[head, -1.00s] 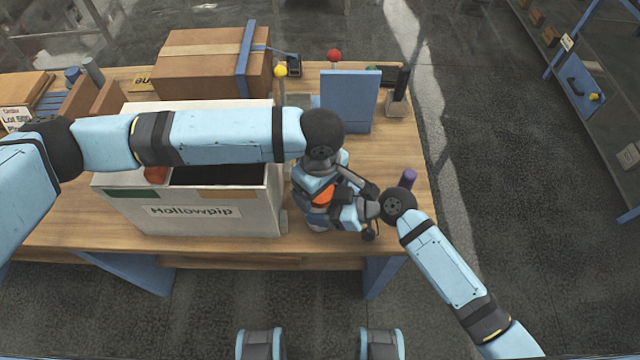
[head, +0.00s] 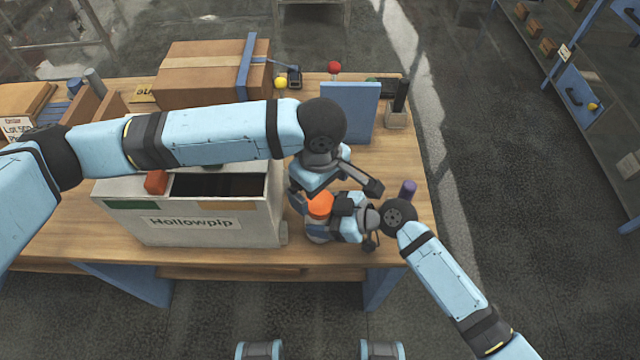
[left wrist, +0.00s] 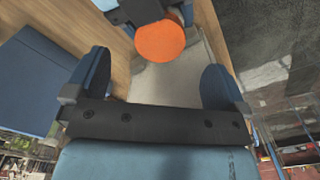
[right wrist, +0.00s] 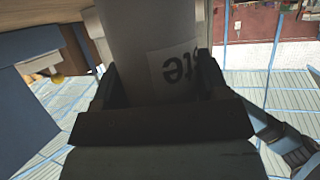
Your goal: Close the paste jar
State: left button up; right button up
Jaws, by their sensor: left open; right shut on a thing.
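The paste jar (right wrist: 150,40) is a pale cylinder with a label ending in "te" in the right wrist view. My right gripper (head: 340,218) is shut on its side near the table's front right corner. The orange lid (head: 320,203) is at the jar's top; I cannot tell whether it is fully seated. The lid also shows as an orange disc in the left wrist view (left wrist: 160,42). My left gripper (left wrist: 156,72) is open and empty, with the lid ahead of its fingers and apart from them. In the head view the left arm partly hides it.
A white "Hollowpip" bin (head: 210,232) stands left of the jar, with a red-orange block (head: 156,182) at its rim. A blue panel (head: 349,110) stands behind. A purple-topped item (head: 407,189) is right of the jar. A cardboard box (head: 200,70) sits at the back.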

pick_arm(q)
notch_tip(320, 180, up, 12)
dwell(0.6)
pick_arm(e)
jog(key=o, duration=1.8)
pick_arm(q)
jog(key=shift+f+b, duration=0.6)
pick_arm(e)
jog(key=v, duration=0.7)
jog(key=shift+d+r, duration=0.15)
jog(key=shift+d, duration=0.05)
